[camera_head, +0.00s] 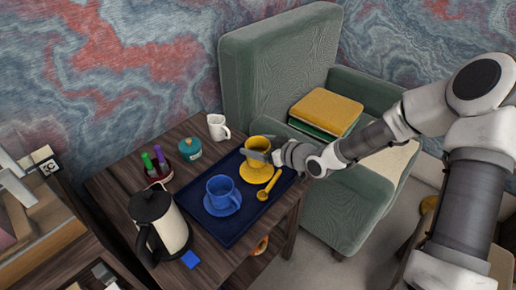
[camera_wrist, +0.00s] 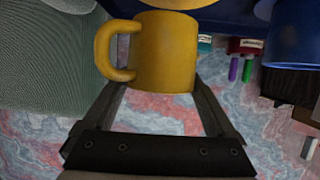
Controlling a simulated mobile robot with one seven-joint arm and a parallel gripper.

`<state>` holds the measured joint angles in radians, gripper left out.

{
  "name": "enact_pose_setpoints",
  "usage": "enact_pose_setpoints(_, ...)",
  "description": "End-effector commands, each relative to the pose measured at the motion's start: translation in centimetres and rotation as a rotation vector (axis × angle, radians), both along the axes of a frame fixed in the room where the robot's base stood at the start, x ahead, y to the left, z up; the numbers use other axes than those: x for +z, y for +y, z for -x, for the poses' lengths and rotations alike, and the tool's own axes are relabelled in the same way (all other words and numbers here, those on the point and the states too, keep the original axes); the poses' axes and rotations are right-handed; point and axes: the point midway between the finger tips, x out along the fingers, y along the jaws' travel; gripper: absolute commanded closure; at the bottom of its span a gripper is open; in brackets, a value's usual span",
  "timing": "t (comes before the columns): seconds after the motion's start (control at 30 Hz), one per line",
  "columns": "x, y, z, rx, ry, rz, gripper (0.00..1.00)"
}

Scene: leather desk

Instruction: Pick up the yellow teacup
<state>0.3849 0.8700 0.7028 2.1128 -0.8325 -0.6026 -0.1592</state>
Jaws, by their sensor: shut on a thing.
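The yellow teacup (camera_head: 257,143) is between the fingers of my gripper (camera_head: 264,154), at the back right of the blue tray. In the wrist view, the cup (camera_wrist: 166,50) sits between the two fingers of my gripper (camera_wrist: 158,88), its handle pointing left. My gripper is shut on it. The yellow saucer (camera_head: 257,176) is just under the cup; its edge also shows at the top of the wrist view (camera_wrist: 170,3). A narrow dark gap shows between cup and saucer, so the cup appears slightly raised.
The blue tray (camera_head: 222,230) also holds a blue cup (camera_head: 221,190) on a blue saucer and a yellow spoon (camera_head: 268,186). A white creamer (camera_head: 217,127), teal jar (camera_head: 190,148), pen holder and kettle (camera_head: 160,220) stand around it. A green armchair (camera_head: 270,60) is behind.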

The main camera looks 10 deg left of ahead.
Motion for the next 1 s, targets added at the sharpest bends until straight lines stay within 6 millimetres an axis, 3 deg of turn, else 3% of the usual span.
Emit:
enact_pose_setpoints(0.03,0.9,-0.4,0.0,-0.002,-0.003,0.000,0.85)
enact_pose_setpoints(0.6,4.8,-7.0,0.9,-0.001,-0.002,0.000,0.85)
enact_pose_setpoints(1.0,6.5,-10.1,1.4,-0.001,-0.002,-0.001,0.85)
